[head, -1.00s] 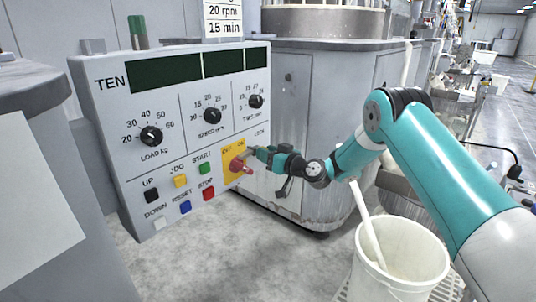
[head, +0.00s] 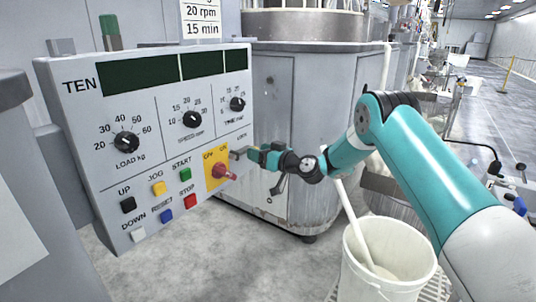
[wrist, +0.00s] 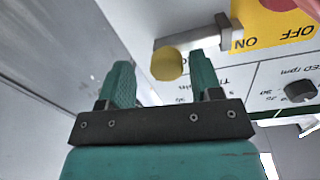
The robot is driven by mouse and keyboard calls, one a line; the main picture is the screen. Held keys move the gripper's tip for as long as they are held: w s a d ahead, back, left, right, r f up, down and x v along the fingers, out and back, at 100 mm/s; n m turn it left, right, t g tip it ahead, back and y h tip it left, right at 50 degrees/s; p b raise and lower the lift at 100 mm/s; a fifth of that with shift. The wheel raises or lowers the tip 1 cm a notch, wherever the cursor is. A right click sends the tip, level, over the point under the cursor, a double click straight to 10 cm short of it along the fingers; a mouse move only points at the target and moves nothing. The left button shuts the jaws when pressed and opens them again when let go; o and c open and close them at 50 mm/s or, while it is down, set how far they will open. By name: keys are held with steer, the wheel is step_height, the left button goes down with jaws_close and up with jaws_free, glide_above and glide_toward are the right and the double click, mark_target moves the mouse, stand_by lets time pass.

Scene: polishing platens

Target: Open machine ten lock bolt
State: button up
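The panel of machine TEN (head: 140,160) stands at the left in the head view. Its lock bolt, a grey bar with a round brass knob, shows near the ON mark in the wrist view: the bar (wrist: 190,38) and the knob (wrist: 167,64). In the head view the bolt (head: 239,153) is small and partly hidden by my gripper (head: 248,154). My gripper (wrist: 162,80) is open in the wrist view. The knob shows between its fingers, nearer the right one; I cannot tell whether they touch. The red switch handle (head: 222,171) sits on the yellow OFF/ON plate (head: 211,160).
The grey machine body (head: 310,120) stands behind my arm. A white bucket (head: 388,285) with a stick in it stands at the lower right. Push buttons and dials cover the panel left of the yellow plate. Floor shows between panel and bucket.

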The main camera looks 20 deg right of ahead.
steer(key=b+v, duration=0.4)
steer(key=v, duration=1.3)
steer(key=shift+s, duration=0.2)
steer(key=shift+d, duration=0.1)
